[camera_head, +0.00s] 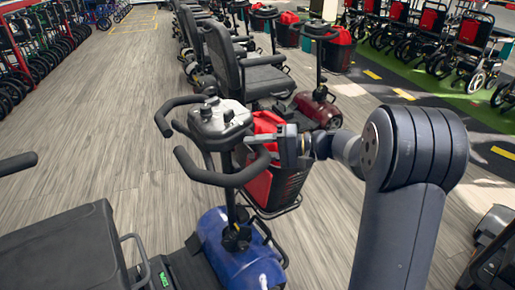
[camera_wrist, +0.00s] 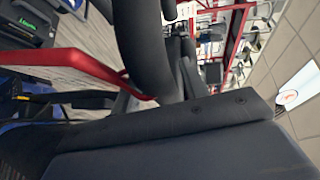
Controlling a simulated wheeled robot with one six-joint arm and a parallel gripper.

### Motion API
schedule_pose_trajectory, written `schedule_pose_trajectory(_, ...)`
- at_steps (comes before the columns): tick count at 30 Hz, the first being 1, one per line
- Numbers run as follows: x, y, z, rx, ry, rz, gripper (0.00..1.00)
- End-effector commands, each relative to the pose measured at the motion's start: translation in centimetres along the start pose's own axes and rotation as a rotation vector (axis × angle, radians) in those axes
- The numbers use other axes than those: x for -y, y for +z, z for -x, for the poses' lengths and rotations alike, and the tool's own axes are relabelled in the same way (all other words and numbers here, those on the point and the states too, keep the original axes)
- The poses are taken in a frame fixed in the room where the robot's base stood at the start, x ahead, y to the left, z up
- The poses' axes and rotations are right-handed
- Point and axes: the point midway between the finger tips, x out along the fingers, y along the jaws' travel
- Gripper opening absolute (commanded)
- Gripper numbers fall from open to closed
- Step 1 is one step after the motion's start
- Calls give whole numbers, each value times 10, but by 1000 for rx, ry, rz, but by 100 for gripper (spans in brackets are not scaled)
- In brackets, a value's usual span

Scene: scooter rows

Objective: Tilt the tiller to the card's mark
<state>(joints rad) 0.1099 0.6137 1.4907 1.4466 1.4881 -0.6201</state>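The tiller (camera_head: 219,122) of the blue scooter (camera_head: 240,255) has a grey-white console and black loop handlebars. It rises from the blue front body on a dark column. My gripper (camera_head: 270,140) is at the right side of the handlebar loop, by the red bag in the front basket. I cannot tell whether it touches the bar or how far its fingers are apart. The wrist view is filled by close dark parts, with a thick black curved bar (camera_wrist: 140,45) and a red strip (camera_wrist: 65,62). I cannot make out a card or its mark.
A black basket (camera_head: 276,190) with a red bag (camera_head: 268,125) hangs in front of the tiller. A red scooter (camera_head: 318,108) with a black seat stands beyond. The blue scooter's seat (camera_head: 70,250) is at lower left. Wheelchairs line both sides; grey floor is clear at left.

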Motion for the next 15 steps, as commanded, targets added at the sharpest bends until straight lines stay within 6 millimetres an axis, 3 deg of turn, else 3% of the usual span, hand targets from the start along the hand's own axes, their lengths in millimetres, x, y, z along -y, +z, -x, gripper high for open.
schedule_pose_trajectory(15, 0, 0, 0, 0, 0, 0, 0)
